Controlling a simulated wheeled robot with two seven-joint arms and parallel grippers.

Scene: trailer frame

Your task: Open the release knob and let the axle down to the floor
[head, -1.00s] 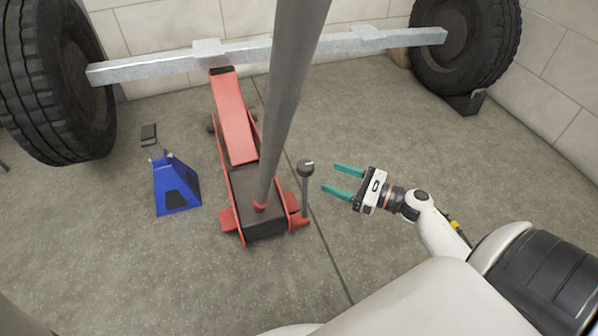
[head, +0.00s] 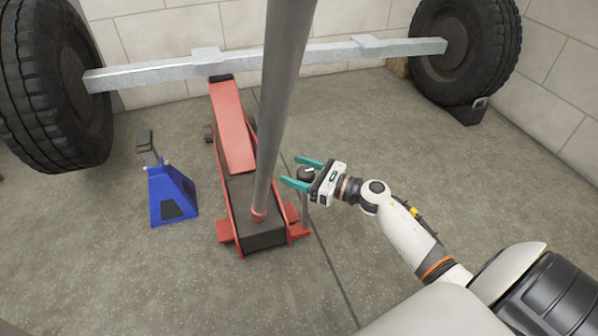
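The red floor jack (head: 231,130) stands on the floor with its lifting arm raised and its head under the grey axle beam (head: 160,72). A dark round release knob (head: 306,174) tops a thin post beside the jack's near right corner. My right gripper (head: 290,171) is open, with its two teal fingers on either side of the knob. I cannot tell whether the fingers touch it. The jack's thick grey handle (head: 283,80) rises from its socket toward me, just left of the fingertips. My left gripper is not in view.
A blue axle stand (head: 171,194) stands on the floor left of the jack, clear of the beam. Large tyres (head: 50,85) are at both beam ends, with a dark chock (head: 466,108) by the right one. A block wall closes the back.

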